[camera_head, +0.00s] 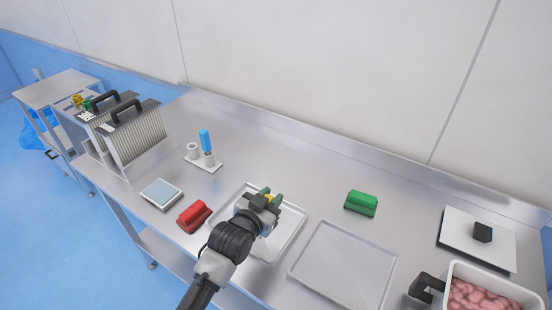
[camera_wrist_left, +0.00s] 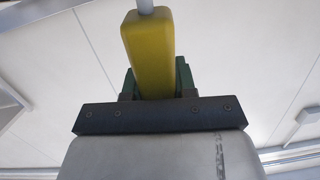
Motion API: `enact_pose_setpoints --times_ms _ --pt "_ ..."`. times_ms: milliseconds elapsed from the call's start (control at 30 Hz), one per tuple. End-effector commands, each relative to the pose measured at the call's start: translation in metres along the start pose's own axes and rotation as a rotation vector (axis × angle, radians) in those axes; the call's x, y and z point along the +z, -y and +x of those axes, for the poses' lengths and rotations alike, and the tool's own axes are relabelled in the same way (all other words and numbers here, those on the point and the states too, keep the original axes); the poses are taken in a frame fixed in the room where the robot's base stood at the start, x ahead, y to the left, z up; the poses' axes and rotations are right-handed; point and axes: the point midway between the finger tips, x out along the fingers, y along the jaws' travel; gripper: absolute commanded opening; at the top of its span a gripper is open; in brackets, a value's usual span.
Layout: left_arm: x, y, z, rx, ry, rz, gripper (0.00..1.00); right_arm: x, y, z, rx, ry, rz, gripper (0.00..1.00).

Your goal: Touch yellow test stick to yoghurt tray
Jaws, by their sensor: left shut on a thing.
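My left gripper (camera_head: 270,199) is over a shallow metal tray (camera_head: 290,240) in the head view. It is shut on the yellow test stick, whose yellow handle (camera_wrist_left: 148,50) rises between the green fingers in the left wrist view. A pale shaft (camera_wrist_left: 145,6) extends from the handle out of the top of that view. In the head view the stick is mostly hidden by the gripper, and I cannot tell whether it touches the tray. A second shallow metal tray (camera_head: 345,265) lies to the right. Both trays look empty, and I see no label marking the yoghurt one.
A blue stick (camera_head: 205,138) stands in a white holder (camera_head: 208,165). A red block (camera_head: 194,215) lies left of my arm and a green block (camera_head: 361,203) to the right. A flat scale (camera_head: 161,194), ribbed racks (camera_head: 135,138) and a bin of pink pieces (camera_head: 490,275) stand farther out.

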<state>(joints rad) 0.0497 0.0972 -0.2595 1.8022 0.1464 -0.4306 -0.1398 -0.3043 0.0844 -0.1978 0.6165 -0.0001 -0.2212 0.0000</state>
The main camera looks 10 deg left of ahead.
Motion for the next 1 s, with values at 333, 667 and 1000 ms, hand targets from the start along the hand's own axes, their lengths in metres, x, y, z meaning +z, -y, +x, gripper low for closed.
enact_pose_setpoints --times_ms 333,667,1000 --pt "-0.039 0.043 0.068 0.039 0.075 0.056 0.03 -0.017 0.009 -0.024 -0.013 -0.024 0.000 0.43" --pt "-0.020 0.042 0.073 0.039 0.078 0.056 0.03 -0.003 0.002 -0.004 -0.003 -0.005 -0.002 0.43" --pt "0.015 0.038 0.079 0.039 0.077 0.055 0.03 0.000 0.000 0.031 0.001 -0.005 0.000 0.43"
